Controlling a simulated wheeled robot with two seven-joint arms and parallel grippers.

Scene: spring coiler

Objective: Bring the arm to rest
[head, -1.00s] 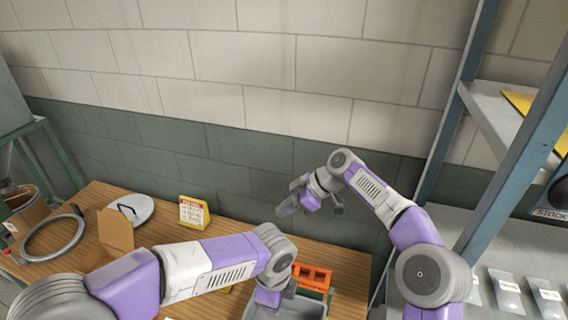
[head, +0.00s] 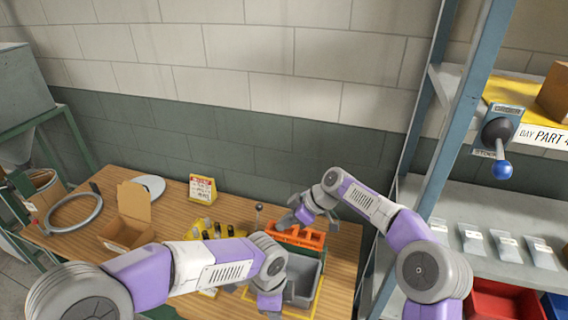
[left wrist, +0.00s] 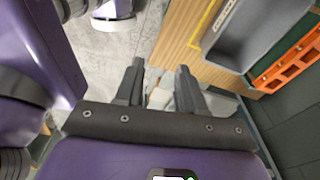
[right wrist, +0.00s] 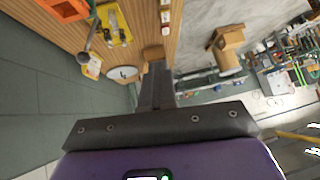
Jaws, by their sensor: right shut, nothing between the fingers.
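My right arm reaches in from the right in the head view, bent at the elbow. Its gripper (head: 291,219) hangs above the bench beside the orange rack (head: 312,238). In the right wrist view the two fingers (right wrist: 157,82) are together with nothing between them. My left arm comes in from the left and bends down over the grey bin (head: 302,284). Its gripper is mostly hidden by the arm in the head view. In the left wrist view its fingers (left wrist: 158,82) stand apart and empty, close to the bench edge.
The wooden bench (head: 340,255) carries an open cardboard box (head: 130,232), a metal ring (head: 74,211), a yellow tool holder (head: 200,234) and a small sign (head: 202,189). A blue-framed shelf (head: 438,130) with a blue-knobbed lever (head: 501,168) stands at right.

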